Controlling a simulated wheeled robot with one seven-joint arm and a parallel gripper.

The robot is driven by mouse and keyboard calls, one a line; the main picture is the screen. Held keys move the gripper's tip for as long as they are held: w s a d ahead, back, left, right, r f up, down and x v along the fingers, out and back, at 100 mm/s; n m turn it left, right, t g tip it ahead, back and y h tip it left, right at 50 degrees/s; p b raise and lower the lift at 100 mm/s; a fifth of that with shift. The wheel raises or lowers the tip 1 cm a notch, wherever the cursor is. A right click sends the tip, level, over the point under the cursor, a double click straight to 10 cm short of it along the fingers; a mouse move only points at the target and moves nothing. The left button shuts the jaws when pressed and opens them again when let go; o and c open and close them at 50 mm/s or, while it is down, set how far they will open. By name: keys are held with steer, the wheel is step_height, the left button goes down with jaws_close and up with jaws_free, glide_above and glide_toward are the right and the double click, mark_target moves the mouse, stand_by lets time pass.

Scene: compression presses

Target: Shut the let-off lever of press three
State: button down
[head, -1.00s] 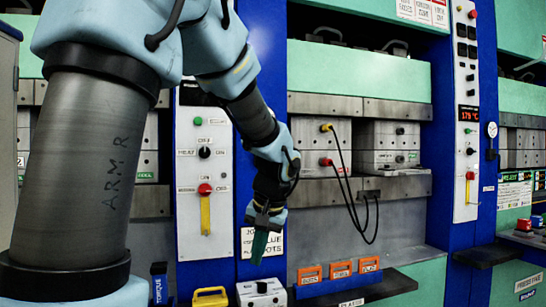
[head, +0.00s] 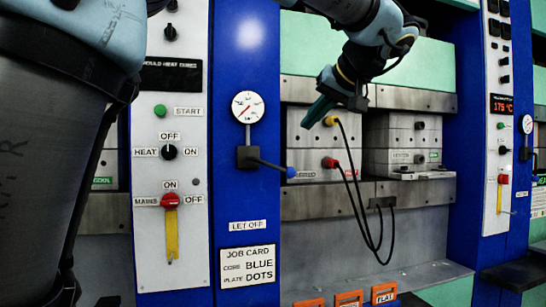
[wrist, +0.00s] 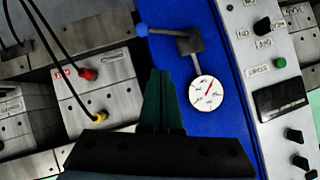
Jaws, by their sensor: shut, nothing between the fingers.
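The let-off lever (head: 268,164) is a dark arm with a blue ball knob. It sticks out to the right, nearly level and dipping slightly, from a black valve block (head: 246,157) on the blue column, above a LET OFF label (head: 248,225). In the wrist view the lever (wrist: 163,32) and its blue knob lie beyond my fingertips. My gripper (head: 308,124) is shut and empty, its dark green fingers pointing down-left, above and right of the knob in the head view. It also shows in the wrist view (wrist: 160,78), apart from the lever. No press number is readable.
A round gauge (head: 248,106) sits above the valve block. Left is a white control panel (head: 186,240) with knobs and a red-and-yellow mains handle (head: 171,222). Right, a mould (head: 318,148) has red and yellow plugs with hanging black cables (head: 362,215). A job card (head: 247,266) is below.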

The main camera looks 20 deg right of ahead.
steer(key=shift+d+r, duration=0.1)
steer(key=shift+r, duration=0.2)
steer(key=p, duration=0.3)
glide_above(272, 166)
steer(key=s+d, duration=0.3)
steer(key=s, duration=0.1)
step_height(272, 166, down, 5)
steer(key=shift+w+a+f+p, duration=0.15)
steer(key=shift+w+f, duration=0.15)
steer(key=shift+f, duration=0.35)
steer(key=shift+w+a+f+p, duration=0.2)
steer(key=shift+w+f, duration=0.1)
steer(key=shift+f, duration=0.35)
steer(key=shift+w+a+f+p, duration=0.15)
steer(key=shift+w+f, duration=0.15)
steer(key=shift+f, duration=0.35)
steer(key=shift+f, duration=0.1)
steer(key=shift+f+b, duration=0.2)
steer(key=shift+b, duration=0.1)
